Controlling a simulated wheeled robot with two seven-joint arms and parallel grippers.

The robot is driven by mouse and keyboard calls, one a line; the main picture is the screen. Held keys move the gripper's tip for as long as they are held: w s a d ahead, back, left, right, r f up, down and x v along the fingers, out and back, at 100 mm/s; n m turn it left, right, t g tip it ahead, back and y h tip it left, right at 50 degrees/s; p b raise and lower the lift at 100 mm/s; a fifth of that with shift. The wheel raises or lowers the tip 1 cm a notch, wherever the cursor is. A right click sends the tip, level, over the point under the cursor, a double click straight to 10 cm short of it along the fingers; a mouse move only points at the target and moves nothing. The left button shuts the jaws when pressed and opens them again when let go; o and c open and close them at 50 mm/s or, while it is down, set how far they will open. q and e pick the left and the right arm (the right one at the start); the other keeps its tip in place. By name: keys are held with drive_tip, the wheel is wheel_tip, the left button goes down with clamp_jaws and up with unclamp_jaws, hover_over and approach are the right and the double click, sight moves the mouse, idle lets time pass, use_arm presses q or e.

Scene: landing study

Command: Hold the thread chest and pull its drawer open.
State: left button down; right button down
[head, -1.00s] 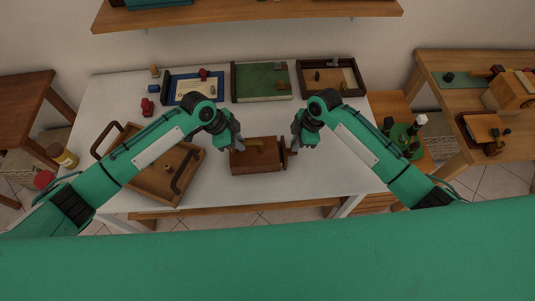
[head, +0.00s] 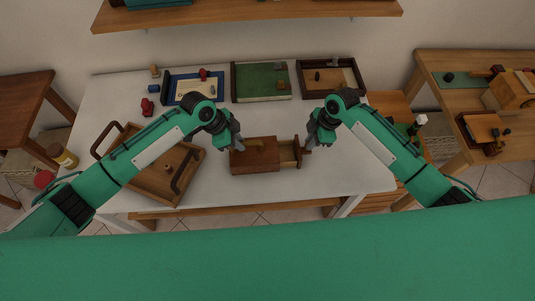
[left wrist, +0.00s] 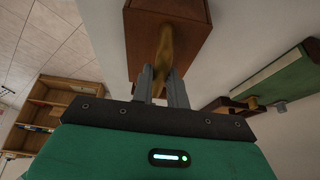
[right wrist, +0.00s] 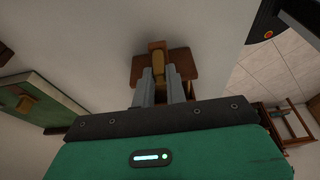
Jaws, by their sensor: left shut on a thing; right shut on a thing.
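The thread chest (head: 254,161) is a small reddish-brown wooden box on the white table, with a yellowish handle (head: 256,145) on top. My left gripper (head: 239,146) is shut on this handle; the left wrist view shows the handle (left wrist: 165,45) between the fingers (left wrist: 161,78). The drawer (head: 290,152) sticks out of the chest's right side, partly open, its inside showing. My right gripper (head: 307,146) is shut on the drawer's handle. The right wrist view shows this tan handle (right wrist: 158,58) between the fingers (right wrist: 163,80), which partly hide the brown drawer front (right wrist: 183,66).
A wooden tray (head: 150,181) with dark handles lies left of the chest under my left arm. A blue-edged board (head: 168,91), a green board (head: 262,82) and a brown framed tray (head: 354,77) lie along the back. Table (head: 335,178) right of the chest is clear.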

drive_tip(key=shift+d, duration=0.45)
idle(0.5)
drive_tip(key=c, duration=1.3)
unclamp_jaws()
drive_tip(key=shift+c, duration=0.2)
drive_tip(key=v, duration=1.2)
